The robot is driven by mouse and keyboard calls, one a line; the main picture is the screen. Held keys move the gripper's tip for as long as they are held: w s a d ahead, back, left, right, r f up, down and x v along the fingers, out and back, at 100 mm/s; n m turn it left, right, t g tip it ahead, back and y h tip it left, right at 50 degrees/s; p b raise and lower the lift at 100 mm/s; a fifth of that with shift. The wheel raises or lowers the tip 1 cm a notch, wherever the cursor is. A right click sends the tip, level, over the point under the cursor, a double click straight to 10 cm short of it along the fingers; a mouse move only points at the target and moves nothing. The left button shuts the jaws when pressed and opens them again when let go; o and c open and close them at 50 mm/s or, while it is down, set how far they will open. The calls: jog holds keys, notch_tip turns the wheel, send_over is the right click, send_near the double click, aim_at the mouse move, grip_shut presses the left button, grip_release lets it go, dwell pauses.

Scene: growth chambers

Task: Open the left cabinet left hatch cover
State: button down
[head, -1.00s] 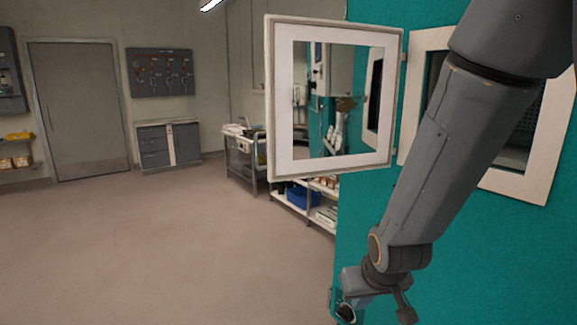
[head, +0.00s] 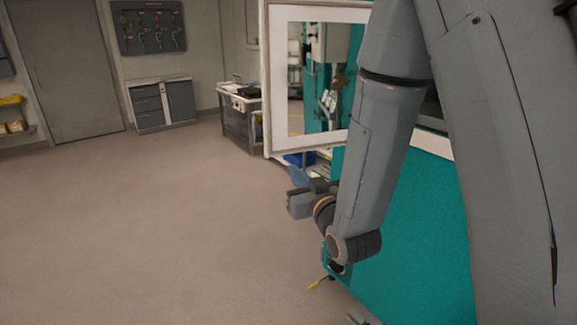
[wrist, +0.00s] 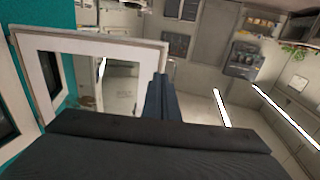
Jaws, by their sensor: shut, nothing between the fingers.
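The hatch cover (head: 266,95) is a white-framed panel with a glass pane, swung well out from the teal cabinet (head: 415,215) in the head view. It also shows at the left in the wrist view (wrist: 100,43). My gripper (head: 294,202) is below the cover in the head view, at the end of my folded arm. In the wrist view its fingers (wrist: 160,95) are together with nothing between them, overlapping the cover's right edge in the picture. I cannot tell whether they touch it. My arm hides most of the hatch opening.
A wheeled cart (head: 240,112) and a low drawer cabinet (head: 162,104) stand at the back. A grey door (head: 72,75) is at the back left. The floor (head: 140,230) to the left is clear. A yellow-tipped object (head: 318,283) shows near the cabinet's base.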

jog(key=shift+w+a+f+b, duration=0.2)
jog(key=shift+w+b, duration=0.5)
jog(key=shift+b, duration=1.4)
jog(key=shift+w+a+b, duration=0.1)
jog(key=shift+b, duration=0.35)
jog(key=b, duration=0.4)
jog(key=shift+w+a+r+b, duration=0.1)
jog(key=shift+w+b, duration=0.2)
jog(key=shift+b, duration=0.1)
jog(key=p, duration=0.5)
send_near(272, 147)
jog(key=x, duration=0.5)
jog(key=shift+w, duration=0.2)
